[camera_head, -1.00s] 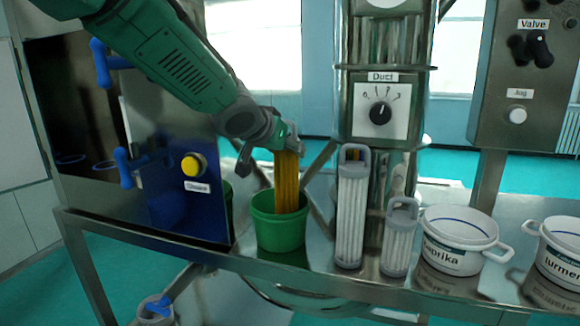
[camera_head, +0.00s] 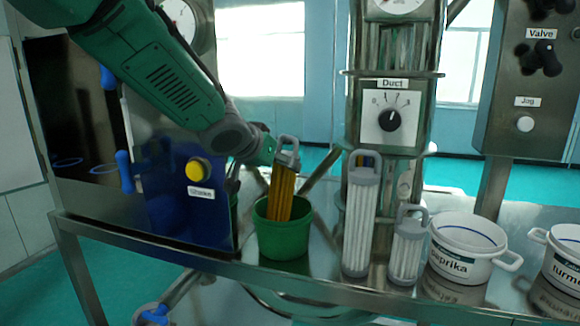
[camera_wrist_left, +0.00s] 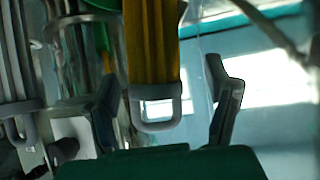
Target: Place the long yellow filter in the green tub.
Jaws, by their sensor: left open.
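The long yellow filter (camera_head: 281,193) stands in the green tub (camera_head: 283,240), tilted a little, its grey handle end above the rim. Its lower end is hidden inside the tub. My left gripper (camera_head: 283,150) is open at the filter's grey handle, at its upper left. In the left wrist view the yellow filter (camera_wrist_left: 152,45) and its grey loop handle (camera_wrist_left: 157,112) lie between the spread fingers of my left gripper (camera_wrist_left: 166,100), with gaps on both sides. My right gripper is not in view.
A tall white filter (camera_head: 361,220) and a short white filter (camera_head: 407,247) stand right of the tub. A white paprika pot (camera_head: 464,262) and another white pot (camera_head: 562,262) are further right.

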